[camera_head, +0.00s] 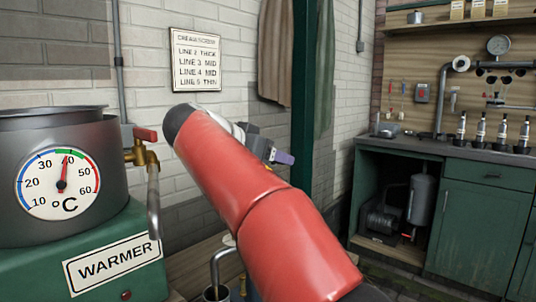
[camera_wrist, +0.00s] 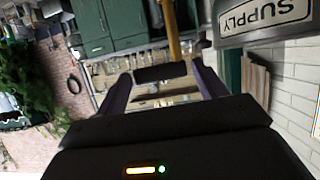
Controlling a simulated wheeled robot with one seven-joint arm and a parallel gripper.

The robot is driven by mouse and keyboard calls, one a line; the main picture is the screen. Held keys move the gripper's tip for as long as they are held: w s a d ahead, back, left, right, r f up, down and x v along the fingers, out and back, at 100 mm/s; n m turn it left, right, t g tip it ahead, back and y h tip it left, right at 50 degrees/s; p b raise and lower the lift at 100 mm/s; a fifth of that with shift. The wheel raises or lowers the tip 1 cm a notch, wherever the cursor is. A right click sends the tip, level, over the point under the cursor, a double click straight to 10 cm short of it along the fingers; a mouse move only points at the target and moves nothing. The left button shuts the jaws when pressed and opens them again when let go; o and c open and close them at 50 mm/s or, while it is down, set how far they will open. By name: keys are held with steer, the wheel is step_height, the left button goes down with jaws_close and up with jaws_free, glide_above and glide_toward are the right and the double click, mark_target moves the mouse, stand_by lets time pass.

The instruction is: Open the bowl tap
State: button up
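A brass tap with a red lever (camera_head: 146,134) sits on the side of the grey warmer bowl in the head view, with a grey spout pipe (camera_head: 153,200) hanging from it. I cannot tell whether this is the bowl tap. My gripper (camera_head: 280,157) is mostly hidden behind my red arm, to the right of this tap and apart from it. In the wrist view my gripper (camera_wrist: 161,70) has its two purple fingers well apart. A dark bar (camera_wrist: 160,74) at the end of a yellow post (camera_wrist: 172,30) shows between them; I see no contact with either finger.
The bowl with a dial (camera_head: 105,150) stands on a green WARMER base (camera_head: 120,232) at left. A tank marked SUPPLY (camera_wrist: 262,22) is close at the wrist view's upper right, upside down. A green post (camera_head: 303,90) and curtain stand behind my arm. Green cabinets (camera_head: 475,220) are at right.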

steer(key=shift+o, duration=0.9)
steer(key=shift+r, duration=0.1)
steer(key=shift+d, duration=0.1)
